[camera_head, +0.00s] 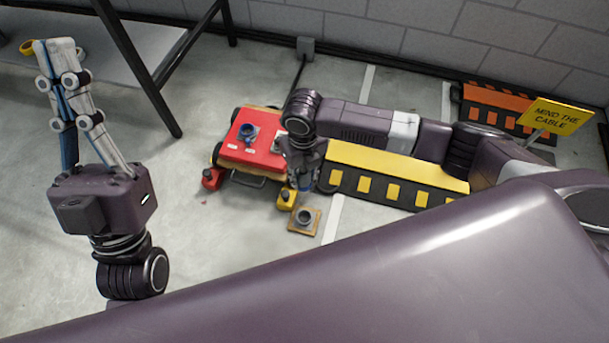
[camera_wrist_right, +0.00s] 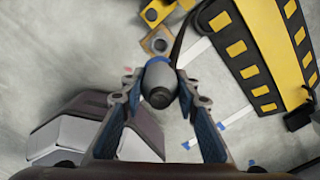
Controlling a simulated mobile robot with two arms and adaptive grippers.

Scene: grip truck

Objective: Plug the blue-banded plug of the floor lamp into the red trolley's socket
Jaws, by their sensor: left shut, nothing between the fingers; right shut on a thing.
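The red trolley (camera_head: 262,160) stands on the floor in the head view, with a dark blue round socket (camera_head: 248,131) on its top. My right gripper (camera_head: 303,183) is in front of the trolley's right side and hides part of it. In the right wrist view my right gripper (camera_wrist_right: 160,88) is shut on the blue-banded plug (camera_wrist_right: 159,82), a grey body with a blue band and a dark end towards the camera. A dark cable (camera_wrist_right: 180,42) runs up beside it. My left gripper (camera_head: 54,44) is shut and empty, raised at the far left. The lamp itself cannot be made out.
A yellow-and-black cable ramp (camera_head: 395,185) lies right of the trolley. A wooden plate with a grey ring (camera_head: 304,221) and a yellow piece (camera_head: 286,199) lie in front. A table (camera_head: 110,55) stands at upper left. Floor between my left arm and the trolley is clear.

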